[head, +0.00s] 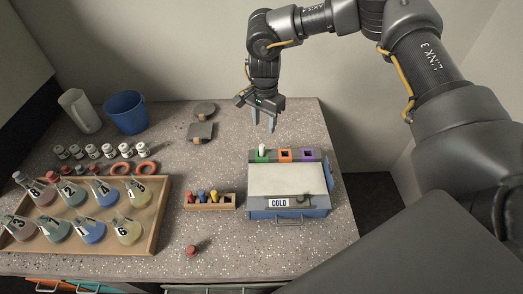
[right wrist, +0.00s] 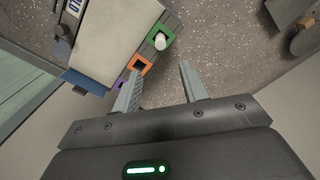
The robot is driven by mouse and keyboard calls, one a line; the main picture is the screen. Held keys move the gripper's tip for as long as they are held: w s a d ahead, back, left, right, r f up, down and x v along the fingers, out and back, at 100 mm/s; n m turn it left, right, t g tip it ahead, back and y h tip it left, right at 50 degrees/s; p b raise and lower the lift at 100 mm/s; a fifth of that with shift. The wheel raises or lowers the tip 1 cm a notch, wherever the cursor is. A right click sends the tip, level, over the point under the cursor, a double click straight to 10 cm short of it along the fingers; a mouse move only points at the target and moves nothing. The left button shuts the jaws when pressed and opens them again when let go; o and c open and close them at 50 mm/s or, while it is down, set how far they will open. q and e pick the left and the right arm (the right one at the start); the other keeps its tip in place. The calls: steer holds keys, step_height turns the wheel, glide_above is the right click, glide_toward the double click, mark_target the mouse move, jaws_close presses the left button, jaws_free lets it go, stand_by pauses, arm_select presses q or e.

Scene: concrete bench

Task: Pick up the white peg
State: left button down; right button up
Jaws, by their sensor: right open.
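The white peg (head: 263,150) stands in the green-framed socket (head: 262,158) at the back left of the cold box (head: 288,190). It also shows in the right wrist view (right wrist: 160,41), upright in the green square. My right gripper (head: 263,130) is open and empty, pointing down above the bench behind the box. In the right wrist view its fingers (right wrist: 157,80) are apart, with the peg beyond their tips and not between them. My left gripper is not in view.
Orange (head: 285,155) and purple (head: 308,155) sockets sit beside the green one. A wooden block with coloured pegs (head: 209,202) stands left of the box. A flask tray (head: 152,235), blue cup (head: 126,112) and small jars lie further left. Bench behind the box is clear.

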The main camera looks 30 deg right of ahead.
mark_target(262, 145)
steer(key=f, duration=0.3)
steer(key=f+p, duration=0.1)
steer(key=f, duration=0.1)
steer(key=shift+a+f, duration=0.25)
steer(key=shift+f, duration=0.1)
step_height(262, 145, down, 5)
steer(key=shift+a+r+p, duration=0.1)
steer(key=shift+r+p, duration=0.05)
steer(key=shift+p, duration=0.95)
steer(key=shift+f, duration=0.25)
steer(key=shift+c, duration=0.4)
jaws_close()
